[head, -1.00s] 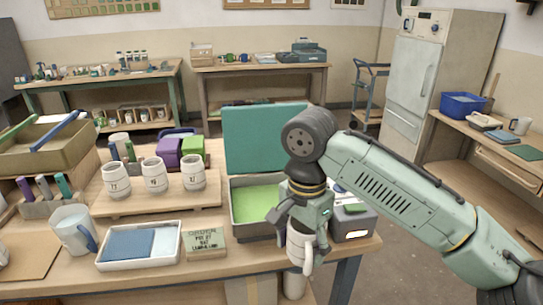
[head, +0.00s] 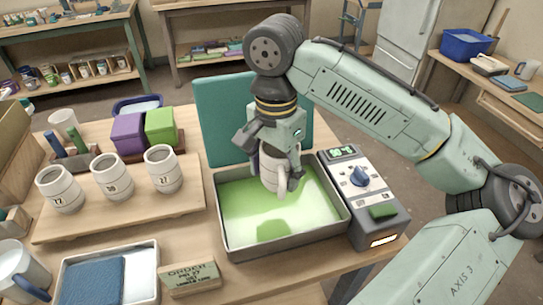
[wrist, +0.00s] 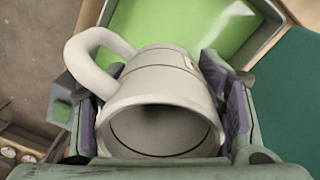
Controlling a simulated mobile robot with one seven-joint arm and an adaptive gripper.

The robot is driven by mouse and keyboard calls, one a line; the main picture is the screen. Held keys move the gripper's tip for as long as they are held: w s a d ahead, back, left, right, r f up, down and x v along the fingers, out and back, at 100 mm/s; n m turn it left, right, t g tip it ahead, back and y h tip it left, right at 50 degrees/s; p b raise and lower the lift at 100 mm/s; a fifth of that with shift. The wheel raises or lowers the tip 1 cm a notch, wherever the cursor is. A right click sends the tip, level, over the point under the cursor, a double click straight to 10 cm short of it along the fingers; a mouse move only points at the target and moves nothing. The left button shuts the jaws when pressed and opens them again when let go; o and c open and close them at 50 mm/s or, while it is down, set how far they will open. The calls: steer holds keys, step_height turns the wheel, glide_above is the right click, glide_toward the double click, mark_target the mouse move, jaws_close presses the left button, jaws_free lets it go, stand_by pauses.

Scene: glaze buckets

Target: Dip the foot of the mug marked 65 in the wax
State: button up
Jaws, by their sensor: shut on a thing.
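My gripper (head: 272,150) is shut on a white mug (head: 270,177), its fingers on either side of the mug's wall. The mug hangs upright over the pan (head: 232,250) of green wax (head: 310,215). I cannot tell whether its foot touches the wax. In the wrist view the mug's open mouth (wrist: 165,130) faces the camera, and its handle (wrist: 85,55) sticks out to the left, clear of the fingers. The mug's foot is hidden there, and no number shows on it in either view.
A control box (head: 362,195) with a knob and green display stands right of the pan. A teal panel (head: 215,115) stands behind it. Three marked white mugs stand on a wooden board (head: 110,220) at left.

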steer(key=shift+s+f+b, duration=0.2)
steer(key=shift+f+b, duration=0.6)
steer(key=shift+b, duration=0.05)
step_height(320, 180, down, 3)
steer(key=b, duration=0.3)
steer(key=shift+r, duration=0.1)
steer(key=shift+w+f+b, duration=0.1)
steer(key=shift+f+b, duration=0.35)
steer(key=shift+f, duration=1.1)
steer(key=shift+f+b, duration=0.5)
steer(key=shift+f, duration=0.55)
steer(key=shift+r, duration=0.1)
steer(key=shift+r+p, duration=1.1)
steer(key=shift+p, duration=0.15)
steer(key=shift+c, duration=0.2)
